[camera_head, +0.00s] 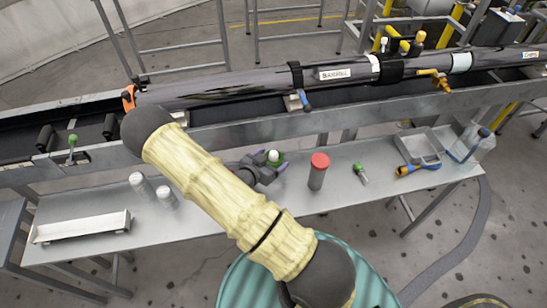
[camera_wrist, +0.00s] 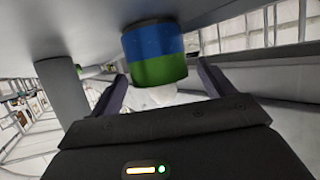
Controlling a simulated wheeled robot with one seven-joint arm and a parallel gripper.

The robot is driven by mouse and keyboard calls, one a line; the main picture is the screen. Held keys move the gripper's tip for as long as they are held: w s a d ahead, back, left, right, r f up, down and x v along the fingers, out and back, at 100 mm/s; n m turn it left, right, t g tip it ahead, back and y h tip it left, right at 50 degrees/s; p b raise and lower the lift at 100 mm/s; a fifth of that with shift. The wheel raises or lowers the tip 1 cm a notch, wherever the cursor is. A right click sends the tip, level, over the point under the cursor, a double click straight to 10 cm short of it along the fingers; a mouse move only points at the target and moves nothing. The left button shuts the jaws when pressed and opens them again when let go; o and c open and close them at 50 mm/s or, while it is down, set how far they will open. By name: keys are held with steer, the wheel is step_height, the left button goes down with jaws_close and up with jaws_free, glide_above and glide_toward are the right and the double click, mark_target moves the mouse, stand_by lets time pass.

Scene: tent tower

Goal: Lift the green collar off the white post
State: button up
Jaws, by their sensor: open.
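The green collar (camera_wrist: 160,71) sits around the white post (camera_wrist: 155,97), whose top shows past it in the wrist view, which is turned upside down. A blue band (camera_wrist: 152,42) lies directly against the green collar on the table side. In the head view the green collar (camera_head: 274,162) and the white post top (camera_head: 273,155) show at my gripper (camera_head: 269,163). My gripper (camera_wrist: 161,75) is open, with one finger on each side of the green collar. A small gap shows on both sides. The post's lower part is hidden in the head view.
A red-topped grey canister (camera_head: 318,172) stands close to the right of my gripper. A green-tipped tool (camera_head: 360,172), an orange-handled tool (camera_head: 417,168) and a grey tray (camera_head: 418,146) lie farther right. Two white cylinders (camera_head: 154,190) stand left. The conveyor (camera_head: 230,131) runs behind the table (camera_head: 225,220).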

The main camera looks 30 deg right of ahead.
mark_target(274, 152)
steer(key=shift+x, duration=0.8)
steer(key=c, duration=1.1)
steer(key=shift+r+p, duration=1.7)
steer(key=shift+r, duration=0.65)
steer(key=shift+w+d+r+p, duration=0.1)
steer(key=shift+w+r+p, duration=0.1)
steer(key=shift+r+p, duration=0.3)
steer(key=shift+w+d+r+p, duration=0.1)
steer(key=shift+w+r+p, duration=0.15)
steer(key=shift+r, duration=0.35)
steer(key=shift+s+a+r, duration=0.25)
steer(key=shift+s+r, duration=0.2)
steer(key=shift+r, duration=0.1)
steer(key=shift+f, duration=0.15)
steer(key=shift+f, duration=0.1)
